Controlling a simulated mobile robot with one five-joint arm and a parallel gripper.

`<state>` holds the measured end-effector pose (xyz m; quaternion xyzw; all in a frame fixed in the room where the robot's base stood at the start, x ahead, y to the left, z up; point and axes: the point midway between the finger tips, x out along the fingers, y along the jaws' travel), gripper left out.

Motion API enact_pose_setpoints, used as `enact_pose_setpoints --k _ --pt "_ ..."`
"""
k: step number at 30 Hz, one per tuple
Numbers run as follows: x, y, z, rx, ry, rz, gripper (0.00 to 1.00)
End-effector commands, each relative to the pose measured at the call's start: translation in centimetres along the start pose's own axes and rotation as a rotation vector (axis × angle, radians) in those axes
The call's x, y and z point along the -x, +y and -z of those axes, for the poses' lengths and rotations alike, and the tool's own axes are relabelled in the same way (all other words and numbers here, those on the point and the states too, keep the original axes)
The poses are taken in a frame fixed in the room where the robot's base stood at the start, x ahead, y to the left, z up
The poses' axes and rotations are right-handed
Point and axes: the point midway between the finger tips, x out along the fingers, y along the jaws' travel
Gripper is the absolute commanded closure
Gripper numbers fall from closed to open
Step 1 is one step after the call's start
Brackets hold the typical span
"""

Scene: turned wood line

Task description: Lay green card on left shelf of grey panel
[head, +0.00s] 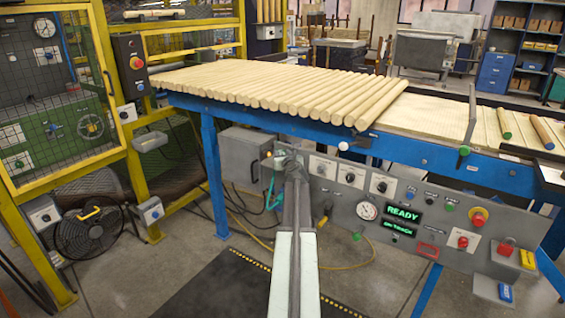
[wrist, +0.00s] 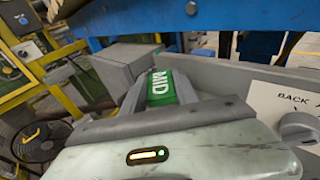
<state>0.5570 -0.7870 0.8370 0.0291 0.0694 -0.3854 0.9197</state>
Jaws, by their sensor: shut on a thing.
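My gripper (wrist: 166,104) is shut on the green card (wrist: 160,86), which carries the white letters MID. In the head view my gripper (head: 287,160) is at the left end of the grey panel (head: 340,208), at its upper corner. The card cannot be made out clearly there. In the wrist view the panel face (wrist: 290,105) stands to the right of the card, with a grey box beyond. The panel's left shelf cannot be told apart behind my gripper and arm.
A blue-framed conveyor (head: 440,158) with wooden rods (head: 290,88) runs above the panel. A grey box (head: 242,156) hangs to its left. A yellow caged machine (head: 60,110) stands far left.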

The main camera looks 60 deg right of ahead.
Motion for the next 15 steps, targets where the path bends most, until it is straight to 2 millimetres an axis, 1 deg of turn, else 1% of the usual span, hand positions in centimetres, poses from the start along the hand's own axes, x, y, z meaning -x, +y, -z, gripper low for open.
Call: enact_pose_setpoints --k 1,3,8,11,15 --pt "-1.1 -0.2 0.0 0.0 0.0 0.0 1.0" --pt "-1.6 -0.2 -0.1 0.0 0.0 0.0 1.0" --pt "-1.6 -0.2 0.0 0.0 0.0 0.0 1.0" --pt "-1.8 -0.2 1.1 0.0 0.0 0.0 1.0" --pt "-2.1 -0.2 3.5 0.0 0.0 0.0 1.0"
